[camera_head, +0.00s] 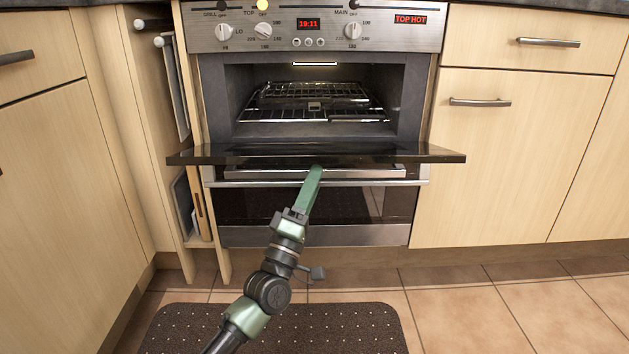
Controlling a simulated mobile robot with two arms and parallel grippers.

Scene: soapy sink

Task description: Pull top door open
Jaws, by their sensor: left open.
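The top oven door (225,153) is folded down and lies about level, its dark panel jutting out toward me. The top oven cavity (250,90) is open to view, with a lit lamp and wire racks (310,100) inside. The door's handle bar (365,173) runs along its underside. My left gripper (315,174) is at the middle of the door's front edge, its tip at the handle bar. The door partly hides the fingertips, and I cannot tell whether they touch the bar. My right gripper is not in view.
The lower oven door (365,204) is shut beneath. The control panel (310,27) with knobs is above. Wooden cabinets (510,150) flank the oven. A narrow pull-out rack (180,90) stands out at left. A dark mat (350,325) lies on the tiled floor.

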